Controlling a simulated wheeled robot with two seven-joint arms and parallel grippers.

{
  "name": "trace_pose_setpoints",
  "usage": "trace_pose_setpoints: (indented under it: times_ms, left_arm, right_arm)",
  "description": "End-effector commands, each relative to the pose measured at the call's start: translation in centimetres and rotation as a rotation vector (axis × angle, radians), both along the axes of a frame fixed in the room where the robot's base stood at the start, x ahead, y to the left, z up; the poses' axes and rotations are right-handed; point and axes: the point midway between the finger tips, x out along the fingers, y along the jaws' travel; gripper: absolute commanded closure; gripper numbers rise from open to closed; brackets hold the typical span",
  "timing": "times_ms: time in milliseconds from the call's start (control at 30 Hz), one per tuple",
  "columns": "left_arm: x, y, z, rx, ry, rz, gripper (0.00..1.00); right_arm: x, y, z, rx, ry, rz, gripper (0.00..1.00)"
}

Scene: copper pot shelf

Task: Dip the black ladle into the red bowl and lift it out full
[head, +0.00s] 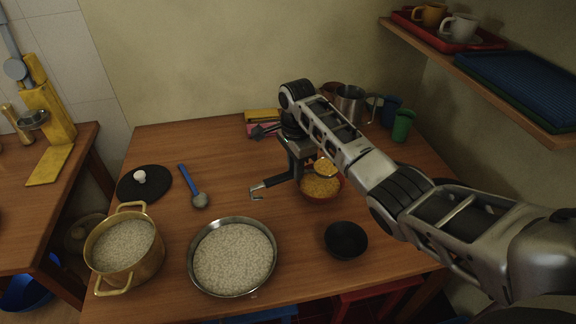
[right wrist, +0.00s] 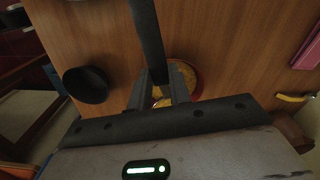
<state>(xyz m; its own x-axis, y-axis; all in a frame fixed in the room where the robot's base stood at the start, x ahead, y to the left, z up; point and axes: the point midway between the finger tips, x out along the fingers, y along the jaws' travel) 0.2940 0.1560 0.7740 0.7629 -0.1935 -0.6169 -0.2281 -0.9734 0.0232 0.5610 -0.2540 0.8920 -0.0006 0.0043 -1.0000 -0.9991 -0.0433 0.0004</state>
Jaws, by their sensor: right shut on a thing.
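My right gripper (head: 297,172) is shut on the black ladle's handle (head: 275,181), which runs out to the left and ends in a metal hook. The ladle's scoop (head: 325,168) shows at the far side of the red bowl (head: 308,197) and looks heaped with yellow food. It appears over the bowl; the exact gap is hard to tell. The red bowl holds more of the yellow food. In the right wrist view the handle (right wrist: 147,35) passes between my fingers, and the red bowl (right wrist: 197,86) is partly hidden behind them. My left gripper is not in view.
A small black bowl (head: 346,240) and a wide pan of white grains (head: 235,222) stand in front. A brass pot (head: 148,266), black lid (head: 144,184) and blue-handled spoon (head: 191,186) lie left. A green cup (head: 402,126) stands behind, below a shelf (head: 478,78).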

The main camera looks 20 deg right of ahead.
Motion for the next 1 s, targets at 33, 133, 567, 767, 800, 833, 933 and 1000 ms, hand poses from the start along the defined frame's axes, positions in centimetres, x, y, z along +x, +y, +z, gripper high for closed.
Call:
trace_pose_setpoints:
  times_ms: [33, 133, 567, 767, 800, 833, 933, 1000]
  left_arm:
    - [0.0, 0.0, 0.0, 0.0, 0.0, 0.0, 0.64]
    - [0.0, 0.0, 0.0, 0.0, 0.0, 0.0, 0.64]
    - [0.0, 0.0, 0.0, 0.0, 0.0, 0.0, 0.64]
    - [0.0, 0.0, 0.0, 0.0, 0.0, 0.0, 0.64]
    - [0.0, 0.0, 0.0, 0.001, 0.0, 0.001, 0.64]
    - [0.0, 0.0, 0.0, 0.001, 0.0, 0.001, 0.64]
    - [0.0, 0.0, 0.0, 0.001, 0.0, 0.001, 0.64]
    - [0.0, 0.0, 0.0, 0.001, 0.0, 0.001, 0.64]
  right_arm:
    - [-0.2, -0.3, 0.0, 0.0, -0.001, 0.001, 1.0]
    - [-0.2, -0.4, 0.0, 0.001, -0.001, 0.002, 1.0]
    - [0.3, 0.6, 0.1, 0.003, -0.002, 0.002, 1.0]
    - [0.5, 1.1, 0.0, 0.001, -0.001, 0.001, 1.0]
    - [0.5, 1.1, 0.0, 0.001, -0.001, 0.001, 1.0]
    - [0.5, 1.1, 0.0, 0.001, -0.001, 0.001, 1.0]
    - [0.5, 1.1, 0.0, 0.001, -0.001, 0.001, 1.0]
    - [0.5, 1.0, 0.1, 0.001, -0.001, 0.001, 1.0]
